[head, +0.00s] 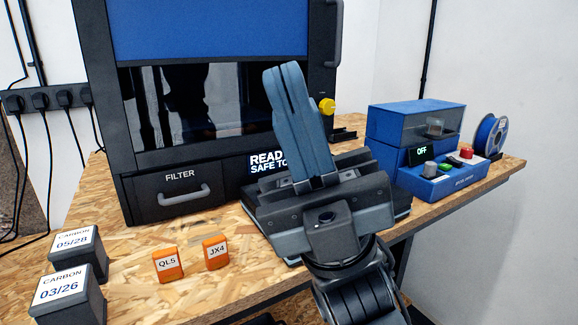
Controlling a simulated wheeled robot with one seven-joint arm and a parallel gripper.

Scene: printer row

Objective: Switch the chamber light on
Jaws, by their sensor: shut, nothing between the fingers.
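The large dark printer (122,75) stands on the table with a blue upper panel and a glossy dark chamber window (190,105). The chamber behind the window looks dark. A display (266,162) below it reads "READY" and "SAFE TO", with the rest hidden by my gripper. A yellow knob (327,105) sits at the printer's right front edge, just right of my fingers. No part is labelled as the light switch. My gripper (284,70) points up in front of the window, shut and empty; whether it touches the printer cannot be told.
A blue unit (410,160) at right has an "OFF" display, a grey knob, and green and red buttons. A blue spool (490,135) stands behind it. Orange blocks (168,265) and carbon boxes (75,255) occupy the front left, below a filter drawer (178,198).

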